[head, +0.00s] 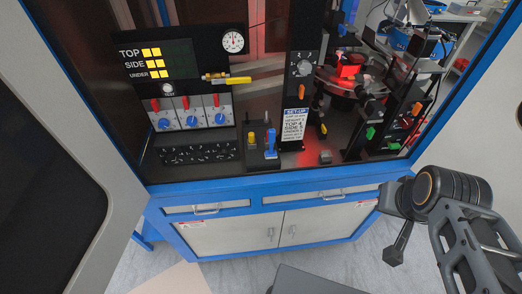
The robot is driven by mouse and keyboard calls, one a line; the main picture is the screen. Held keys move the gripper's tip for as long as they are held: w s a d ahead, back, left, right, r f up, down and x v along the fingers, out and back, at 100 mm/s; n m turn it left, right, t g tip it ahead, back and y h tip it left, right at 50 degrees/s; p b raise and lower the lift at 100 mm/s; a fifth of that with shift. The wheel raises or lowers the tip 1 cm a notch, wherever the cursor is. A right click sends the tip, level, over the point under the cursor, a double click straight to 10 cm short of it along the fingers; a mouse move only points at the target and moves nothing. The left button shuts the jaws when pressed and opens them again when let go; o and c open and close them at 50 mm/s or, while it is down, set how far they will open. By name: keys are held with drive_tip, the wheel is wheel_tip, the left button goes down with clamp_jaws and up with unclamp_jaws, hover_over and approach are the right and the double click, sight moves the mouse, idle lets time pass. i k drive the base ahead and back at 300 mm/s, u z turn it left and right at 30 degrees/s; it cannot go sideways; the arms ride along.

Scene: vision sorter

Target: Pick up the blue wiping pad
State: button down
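A small upright blue object (271,143) stands on the dark deck inside the cabinet, near its front edge and left of the set-up card. It may be the blue wiping pad, but it is too small to be sure. My gripper (394,256) is at the lower right, outside the cabinet and in front of its lower doors, well apart from the blue object. Its fingers are too small and dark to tell open from shut. I see nothing held in it.
A yellow-topped object (251,139) stands just left of the blue one. The set-up card (294,124) hangs on a dark column. A row of blue knobs (192,121) is at left. A red-lit turntable (347,85) is behind right. The cabinet's blue front edge (235,187) runs below.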

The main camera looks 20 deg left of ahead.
sight(270, 154)
drive_tip(key=k, duration=0.3)
drive_tip(key=u, duration=1.15)
drive_tip(key=i, duration=0.6)
drive_tip(key=z, duration=0.25)
